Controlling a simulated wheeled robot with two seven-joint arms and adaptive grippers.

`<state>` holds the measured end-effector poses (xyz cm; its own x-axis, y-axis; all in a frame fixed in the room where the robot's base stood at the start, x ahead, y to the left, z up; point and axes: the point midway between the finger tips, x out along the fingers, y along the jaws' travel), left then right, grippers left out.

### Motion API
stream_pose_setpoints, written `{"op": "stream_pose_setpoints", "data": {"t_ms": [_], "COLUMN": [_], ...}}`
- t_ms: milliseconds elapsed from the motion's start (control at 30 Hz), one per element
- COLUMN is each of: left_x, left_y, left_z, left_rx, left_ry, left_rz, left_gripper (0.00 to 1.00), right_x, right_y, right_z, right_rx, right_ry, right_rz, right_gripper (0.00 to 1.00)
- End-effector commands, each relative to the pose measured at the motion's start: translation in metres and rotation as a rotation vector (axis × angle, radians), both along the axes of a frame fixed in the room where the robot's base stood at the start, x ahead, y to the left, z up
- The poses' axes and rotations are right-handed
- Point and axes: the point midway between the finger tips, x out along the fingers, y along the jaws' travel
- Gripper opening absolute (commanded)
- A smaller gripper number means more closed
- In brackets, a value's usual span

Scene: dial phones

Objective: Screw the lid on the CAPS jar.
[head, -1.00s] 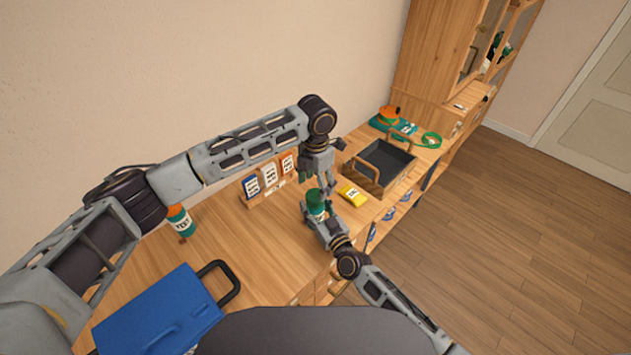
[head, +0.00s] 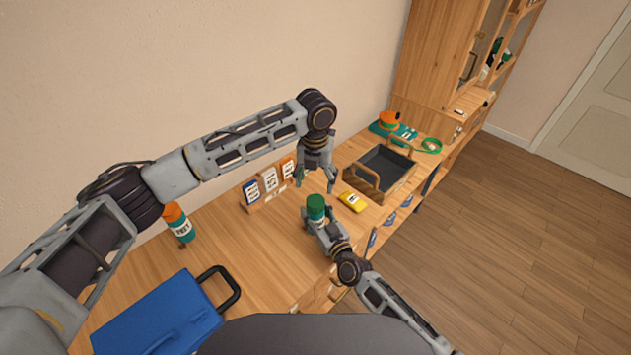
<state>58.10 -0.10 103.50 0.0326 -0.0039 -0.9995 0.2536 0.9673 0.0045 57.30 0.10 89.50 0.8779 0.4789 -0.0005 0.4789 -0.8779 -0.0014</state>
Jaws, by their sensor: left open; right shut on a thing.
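A small green jar (head: 315,217) with a pale label stands upright in my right gripper (head: 316,226), which is shut on it above the wooden worktop. A darker green lid (head: 316,201) sits on top of the jar. How tightly it is seated cannot be seen. The label is too small to read as CAPS. My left gripper (head: 315,184) is open just above and behind the lid. Its fingers are spread, and nothing shows held between them.
A yellow block (head: 353,201) and a dark wooden-handled tray (head: 386,168) are to the right. An orange-lidded jar (head: 178,224) and a blue case (head: 160,318) are left. The worktop centre is clear.

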Motion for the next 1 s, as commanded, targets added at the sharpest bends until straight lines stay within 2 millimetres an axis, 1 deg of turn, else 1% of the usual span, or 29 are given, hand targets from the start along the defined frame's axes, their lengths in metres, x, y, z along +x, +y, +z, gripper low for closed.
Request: {"op": "stream_pose_setpoints", "data": {"t_ms": [1000], "left_x": [-0.004], "left_y": [-0.0004], "left_z": [0.0012], "left_rx": [-0.022], "left_ry": [0.014], "left_rz": [0.823], "left_gripper": [0.68], "right_x": [0.0], "right_y": [0.0], "right_z": [-0.0003], "right_rx": [0.0], "right_ry": [0.0], "right_rz": [0.0], "right_gripper": [0.0]}}
